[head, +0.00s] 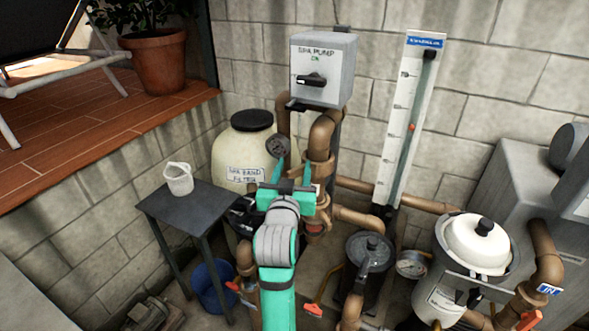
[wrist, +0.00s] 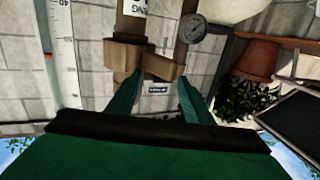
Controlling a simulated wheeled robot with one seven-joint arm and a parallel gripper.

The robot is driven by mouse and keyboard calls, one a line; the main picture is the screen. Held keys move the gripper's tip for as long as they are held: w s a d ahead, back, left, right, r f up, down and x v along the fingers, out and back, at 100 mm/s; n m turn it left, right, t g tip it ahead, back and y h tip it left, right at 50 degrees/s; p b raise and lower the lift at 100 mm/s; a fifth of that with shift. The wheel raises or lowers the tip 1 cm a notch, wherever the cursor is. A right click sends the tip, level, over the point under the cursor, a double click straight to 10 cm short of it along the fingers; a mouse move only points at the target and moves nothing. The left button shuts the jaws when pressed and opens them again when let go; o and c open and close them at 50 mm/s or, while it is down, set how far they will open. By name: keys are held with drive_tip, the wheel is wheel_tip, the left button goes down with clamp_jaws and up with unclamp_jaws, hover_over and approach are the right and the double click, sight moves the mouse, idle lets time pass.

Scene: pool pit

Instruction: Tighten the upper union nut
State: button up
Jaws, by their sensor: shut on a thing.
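My gripper (head: 295,165) is in the middle of the head view, at the brown pipework below the grey pump box. In the wrist view, which is upside down, its two green fingers (wrist: 160,82) stand on either side of a brown collar, the upper union nut (wrist: 164,66). The jaws are shut on it. In the head view my gripper hides most of the held part. A brown pipe collar (head: 319,165) shows just right of the fingers, and a lower fitting (head: 315,226) shows beneath my gripper. How tight the nut is cannot be seen.
A round gauge (head: 278,148) sits close left of the fingers. The pump box (head: 322,68) is above, and the cream sand filter (head: 240,150) stands behind left. A scale board (head: 405,130), a black lidded housing (head: 369,255) and a white-lidded pot (head: 476,243) crowd the right.

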drive_tip(key=shift+w+a+r+t+y, duration=0.25)
drive_tip(key=shift+a+r+t+y, duration=0.05)
drive_tip(key=shift+a+r, duration=0.35)
drive_tip(key=shift+s, duration=0.2)
drive_tip(key=s+f, duration=0.1)
drive_tip(key=s, duration=1)
drive_tip(key=shift+a, duration=0.45)
drive_tip(key=shift+f, duration=0.15)
